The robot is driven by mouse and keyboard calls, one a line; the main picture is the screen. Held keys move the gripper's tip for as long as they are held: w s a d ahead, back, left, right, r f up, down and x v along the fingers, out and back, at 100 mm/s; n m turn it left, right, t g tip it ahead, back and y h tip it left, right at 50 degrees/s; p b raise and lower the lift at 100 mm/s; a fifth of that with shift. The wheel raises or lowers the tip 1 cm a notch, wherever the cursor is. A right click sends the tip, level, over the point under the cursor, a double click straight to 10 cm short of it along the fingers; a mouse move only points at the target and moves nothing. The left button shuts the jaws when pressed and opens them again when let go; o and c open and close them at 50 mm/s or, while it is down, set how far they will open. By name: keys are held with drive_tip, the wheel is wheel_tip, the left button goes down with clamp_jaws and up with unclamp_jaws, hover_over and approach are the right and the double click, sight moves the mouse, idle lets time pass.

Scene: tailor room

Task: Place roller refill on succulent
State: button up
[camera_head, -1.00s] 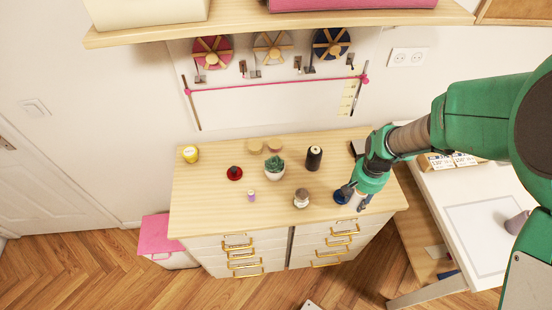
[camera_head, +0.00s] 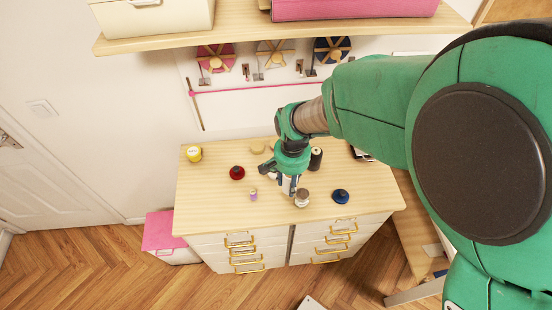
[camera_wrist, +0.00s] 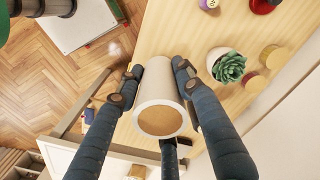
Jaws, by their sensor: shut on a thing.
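My gripper (camera_wrist: 157,76) is shut on the roller refill (camera_wrist: 138,119), a white hollow cylinder with a tan inside, its open end facing the wrist camera. In the head view my gripper (camera_head: 287,184) is over the middle of the wooden cabinet top, and the refill is mostly hidden by the fingers. The succulent (camera_wrist: 229,68), a green rosette in a white pot, stands on the cabinet top to the right of the refill in the wrist view, apart from it. In the head view my gripper hides nearly all of the succulent.
On the cabinet top (camera_head: 215,208) stand a yellow item (camera_head: 194,153), a red item (camera_head: 237,173), a small purple item (camera_head: 253,194), a jar (camera_head: 302,198), a black spool (camera_head: 316,158) and a blue item (camera_head: 340,196). Two round lidded items (camera_wrist: 268,54) stand near the succulent. The front left is clear.

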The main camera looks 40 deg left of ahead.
drive_tip(key=shift+s+a+r, duration=0.1)
drive_tip(key=shift+s+a, duration=0.1)
drive_tip(key=shift+s, duration=0.05)
drive_tip(key=w+a, duration=0.3)
drive_tip(key=a, duration=0.1)
drive_tip(key=w+a+f, duration=0.1)
drive_tip(key=w+a, duration=0.2)
drive_tip(key=a, duration=0.1)
drive_tip(key=w+a, duration=0.4)
drive_tip(key=shift+a+f, duration=0.25)
drive_tip(key=shift+a, duration=0.05)
idle(0.4)
drive_tip(key=shift+f, duration=1.75)
drive_tip(key=shift+f, duration=0.15)
drive_tip(key=o, duration=1.1)
drive_tip(key=shift+o, duration=0.2)
